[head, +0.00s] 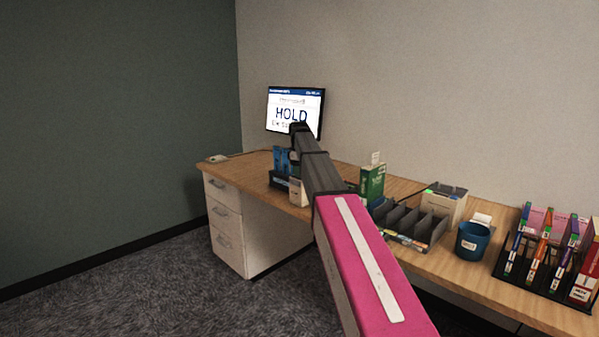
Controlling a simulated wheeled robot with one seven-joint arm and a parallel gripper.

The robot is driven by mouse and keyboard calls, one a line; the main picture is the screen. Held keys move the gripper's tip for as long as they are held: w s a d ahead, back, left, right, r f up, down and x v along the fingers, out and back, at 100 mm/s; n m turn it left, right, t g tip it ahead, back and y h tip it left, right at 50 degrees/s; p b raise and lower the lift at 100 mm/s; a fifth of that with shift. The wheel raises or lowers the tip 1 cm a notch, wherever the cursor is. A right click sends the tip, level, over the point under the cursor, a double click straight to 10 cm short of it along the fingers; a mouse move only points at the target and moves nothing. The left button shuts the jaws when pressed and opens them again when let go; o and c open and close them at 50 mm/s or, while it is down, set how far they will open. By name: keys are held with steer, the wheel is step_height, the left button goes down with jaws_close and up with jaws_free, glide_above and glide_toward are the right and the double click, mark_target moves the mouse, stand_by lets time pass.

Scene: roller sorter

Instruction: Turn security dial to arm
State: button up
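No security dial can be made out in the head view. A monitor (296,96) at the back of the desk shows the word "HOLD" with smaller text that I cannot fully read. My arm reaches from the bottom of the picture toward the monitor and hides part of the desk. My gripper (296,152) is at the arm's far dark end, in front of the monitor's lower part. Its fingers are too small and dark to tell open from shut, and nothing clearly shows in its grasp.
The wooden desk (235,170) runs along the wall above white drawers (228,225). Blue boxes (281,158), a green box (372,183), a grey divided tray (433,226), a blue cup (472,241) and a black rack (506,262) stand on it. The carpet at left is clear.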

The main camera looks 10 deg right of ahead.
steer(key=c, duration=0.4)
steer(key=shift+c, duration=0.2)
steer(key=shift+m, duration=0.3)
steer(key=m, duration=0.4)
steer(key=shift+m, duration=0.3)
steer(key=m, duration=0.5)
steer(key=shift+w+m, duration=0.1)
steer(key=shift+m, duration=0.2)
steer(key=shift+g, duration=0.3)
steer(key=o, duration=0.9)
steer(key=shift+o, duration=0.2)
